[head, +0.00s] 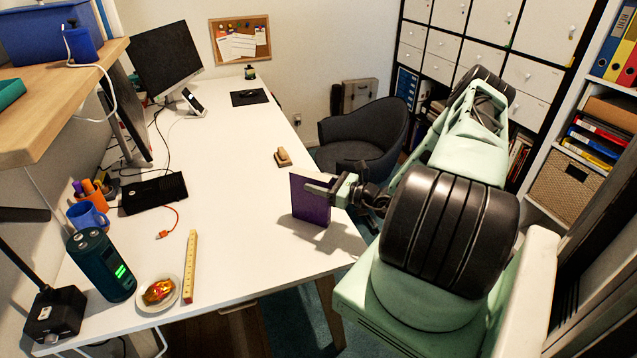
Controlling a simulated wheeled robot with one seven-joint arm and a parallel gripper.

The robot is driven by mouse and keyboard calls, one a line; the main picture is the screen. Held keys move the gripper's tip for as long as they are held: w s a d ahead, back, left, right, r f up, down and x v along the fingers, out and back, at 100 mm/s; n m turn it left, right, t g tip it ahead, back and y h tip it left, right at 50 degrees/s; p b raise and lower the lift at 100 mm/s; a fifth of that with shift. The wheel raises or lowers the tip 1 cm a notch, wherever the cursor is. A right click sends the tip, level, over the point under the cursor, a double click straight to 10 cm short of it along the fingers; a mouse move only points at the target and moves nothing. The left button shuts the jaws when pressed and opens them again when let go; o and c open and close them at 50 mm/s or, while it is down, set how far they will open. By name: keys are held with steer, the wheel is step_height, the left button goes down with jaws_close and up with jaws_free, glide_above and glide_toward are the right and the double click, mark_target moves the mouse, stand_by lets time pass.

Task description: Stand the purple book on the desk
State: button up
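The purple book (309,203) is upright at the right edge of the white desk (235,228), its broad face toward the camera. Its lower edge looks to be at or very near the desk top; I cannot tell whether it touches. My gripper (325,188) reaches in from the right, with its fingers at the book's upper right part. The fingers appear closed around the book's edge, one finger showing in front of its face. The far finger is hidden behind the book.
A tan wooden block (283,158) lies behind the book. A folding ruler (190,265), a plate (160,293) with food and a dark green cylinder (100,264) stand at the front left. A grey chair (363,140) stands beyond the right edge. The desk middle is clear.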

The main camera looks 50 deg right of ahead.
steer(key=shift+r, duration=0.2)
steer(key=b+v, duration=0.3)
steer(key=v, duration=0.9)
steer(key=shift+w+r, duration=0.1)
stand_by(0.3)
